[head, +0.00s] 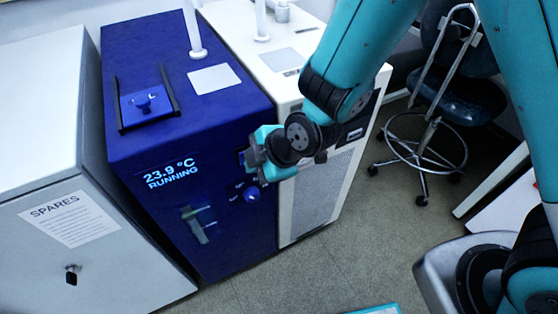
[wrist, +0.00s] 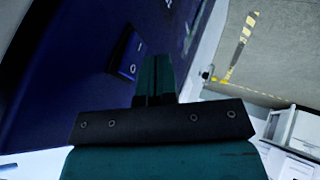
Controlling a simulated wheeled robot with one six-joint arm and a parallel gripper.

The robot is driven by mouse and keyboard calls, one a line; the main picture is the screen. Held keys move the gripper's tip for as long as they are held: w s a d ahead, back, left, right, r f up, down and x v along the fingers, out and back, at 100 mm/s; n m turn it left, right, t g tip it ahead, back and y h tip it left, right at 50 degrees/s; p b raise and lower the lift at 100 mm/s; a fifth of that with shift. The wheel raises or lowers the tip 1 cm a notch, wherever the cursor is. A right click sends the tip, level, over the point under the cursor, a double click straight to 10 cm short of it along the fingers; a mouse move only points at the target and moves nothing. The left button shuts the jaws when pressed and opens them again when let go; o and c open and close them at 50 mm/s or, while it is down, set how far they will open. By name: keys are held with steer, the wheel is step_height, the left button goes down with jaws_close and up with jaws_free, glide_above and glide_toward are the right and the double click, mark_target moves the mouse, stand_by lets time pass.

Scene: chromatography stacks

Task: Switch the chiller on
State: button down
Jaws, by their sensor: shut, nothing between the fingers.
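The chiller (head: 130,110) is the dark blue cabinet in the middle of the head view. Its front display (head: 170,174) reads "23.9 °C RUNNING". My gripper (head: 256,163) is at the upper right of the chiller's front. It is shut and empty, and it covers part of the front there. In the wrist view the shut fingers (wrist: 155,75) point towards the blue front. A dark rocker switch in a recessed plate (wrist: 130,56) shows just left of the fingertips. I cannot tell if the fingers touch the panel.
A round blue knob (head: 251,193) and a green-grey valve fitting (head: 196,225) sit lower on the front. A white cabinet marked "SPARES" (head: 50,130) stands left, a cream unit (head: 312,205) right. A wheeled stool (head: 455,95) stands at the back right. The floor (head: 370,235) in front is clear.

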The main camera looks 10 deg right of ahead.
steer(key=s+d+r+p, duration=0.6)
steer(key=r+p, duration=0.1)
steer(key=p, duration=0.7)
steer(key=shift+s+r+p, duration=0.15)
steer(key=shift+p, duration=0.2)
steer(key=s+d+r+m+g, duration=0.15)
steer(key=r+m, duration=0.35)
steer(key=r, duration=0.6)
steer(key=s+d+r+m+g, duration=0.15)
steer(key=r+m, duration=0.25)
steer(key=r, duration=0.6)
steer(key=s+d+r+m+g+h, duration=0.1)
steer(key=s+d+r+m, duration=0.3)
steer(key=s+r, duration=0.2)
steer(key=shift+d+m+h, duration=0.3)
steer(key=shift+m+h, duration=0.1)
